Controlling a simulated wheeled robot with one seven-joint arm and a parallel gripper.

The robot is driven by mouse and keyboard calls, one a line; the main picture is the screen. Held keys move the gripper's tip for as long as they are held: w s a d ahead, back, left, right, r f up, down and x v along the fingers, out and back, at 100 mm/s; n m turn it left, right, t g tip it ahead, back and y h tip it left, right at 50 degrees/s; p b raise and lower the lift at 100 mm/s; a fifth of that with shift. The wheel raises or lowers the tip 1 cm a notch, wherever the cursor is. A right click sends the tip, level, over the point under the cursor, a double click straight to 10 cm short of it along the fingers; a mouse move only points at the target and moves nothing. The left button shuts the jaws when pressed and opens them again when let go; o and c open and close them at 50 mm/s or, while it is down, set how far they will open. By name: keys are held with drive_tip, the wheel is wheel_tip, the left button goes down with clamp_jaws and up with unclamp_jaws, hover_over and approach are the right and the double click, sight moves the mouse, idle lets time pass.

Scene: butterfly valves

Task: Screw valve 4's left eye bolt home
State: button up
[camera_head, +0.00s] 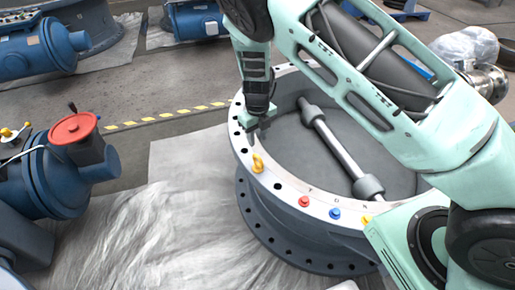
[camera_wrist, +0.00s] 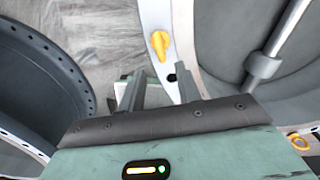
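A yellow eye bolt (camera_head: 258,162) stands on the pale top flange of a big grey butterfly valve (camera_head: 268,215), at the flange's left side. It also shows in the wrist view (camera_wrist: 160,45), beyond my fingertips. My gripper (camera_head: 257,130) is above the flange just behind this eye bolt, apart from it. In the wrist view my gripper's fingers (camera_wrist: 158,82) are spread with nothing between them. A second yellow eye bolt (camera_head: 367,220) is at the front right of the flange, partly hidden by my arm. I cannot tell how deep the bolts' threads sit.
A red plug (camera_head: 304,201) and a blue plug (camera_head: 335,213) stand on the flange. A shaft (camera_head: 330,140) crosses the valve's disc. A blue valve with a red handwheel (camera_head: 73,128) stands at left. Grey sheeting (camera_head: 190,190) on the floor beside the valve is clear.

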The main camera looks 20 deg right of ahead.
drive_tip(key=shift+r, duration=2.6)
drive_tip(key=shift+s, duration=0.1)
drive_tip(key=s+a+r+n+g+y+p, duration=0.15)
drive_tip(key=s+a+r+n, duration=0.25)
drive_tip(key=s+r+n, duration=0.5)
drive_tip(key=s+a+r+n+y+p, duration=0.1)
drive_tip(key=s+a+r+n+p, duration=0.1)
drive_tip(key=s+a+r+n, duration=0.5)
drive_tip(key=s+d+r+n+h+p, duration=0.1)
drive_tip(key=s+r+n, duration=0.3)
drive_tip(key=s+n, duration=0.5)
drive_tip(key=s+d+r+n+t+h+p, duration=0.1)
drive_tip(key=s+d+r+n, duration=0.2)
drive_tip(key=n, duration=1.2)
drive_tip(key=s+r, duration=0.2)
drive_tip(key=s, duration=0.3)
drive_tip(key=shift+s+d, duration=0.35)
drive_tip(key=shift+d, duration=0.05)
drive_tip(key=shift+t, duration=0.25)
